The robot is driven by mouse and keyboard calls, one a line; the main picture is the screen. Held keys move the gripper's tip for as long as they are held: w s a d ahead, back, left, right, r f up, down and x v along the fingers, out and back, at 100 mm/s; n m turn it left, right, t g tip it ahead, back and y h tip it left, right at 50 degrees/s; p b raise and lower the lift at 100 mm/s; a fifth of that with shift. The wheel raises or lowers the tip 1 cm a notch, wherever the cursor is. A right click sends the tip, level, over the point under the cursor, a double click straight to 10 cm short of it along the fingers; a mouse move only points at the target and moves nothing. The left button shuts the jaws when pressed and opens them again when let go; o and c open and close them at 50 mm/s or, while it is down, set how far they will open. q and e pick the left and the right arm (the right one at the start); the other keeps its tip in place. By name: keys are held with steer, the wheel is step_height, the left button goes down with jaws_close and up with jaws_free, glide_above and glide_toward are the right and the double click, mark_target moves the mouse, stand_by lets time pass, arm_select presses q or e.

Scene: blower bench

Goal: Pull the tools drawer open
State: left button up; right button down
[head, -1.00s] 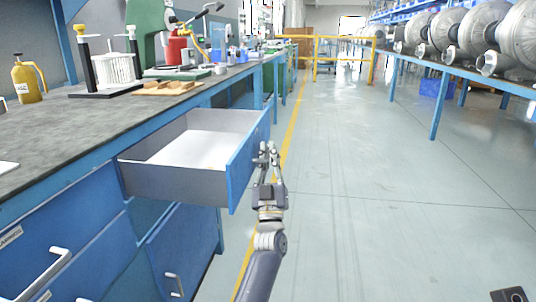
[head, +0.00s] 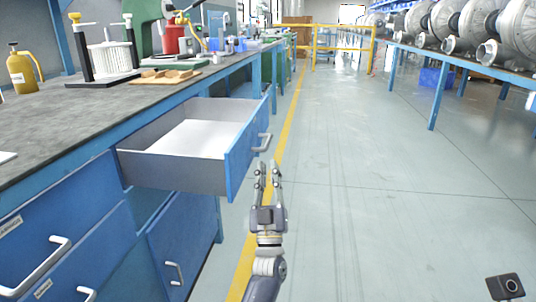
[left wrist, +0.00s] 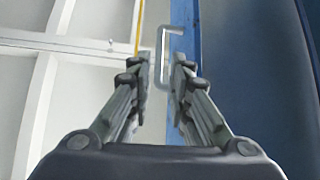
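The open drawer (head: 175,172) juts out from the blue bench, with grey sides and a bare white floor. Its blue front carries a grey bar handle (head: 262,143). My left gripper (head: 268,168) is open just below and in front of the handle in the head view, apart from it and empty. In the left wrist view the handle (left wrist: 163,58) stands beyond the tips of the open fingers (left wrist: 160,65). A small dark part at the lower right of the head view (head: 505,287) may belong to my right arm; the right gripper's fingers do not show.
The grey bench top (head: 75,125) holds a wire spool stand (head: 110,62), a yellow bottle (head: 22,72) and wooden blocks (head: 166,76). More blue drawers with handles (head: 45,262) lie at left. The floor (head: 345,180) right of the drawer is clear.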

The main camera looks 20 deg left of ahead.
arm_select(q)
steer(key=v, duration=0.4)
stand_by(0.3)
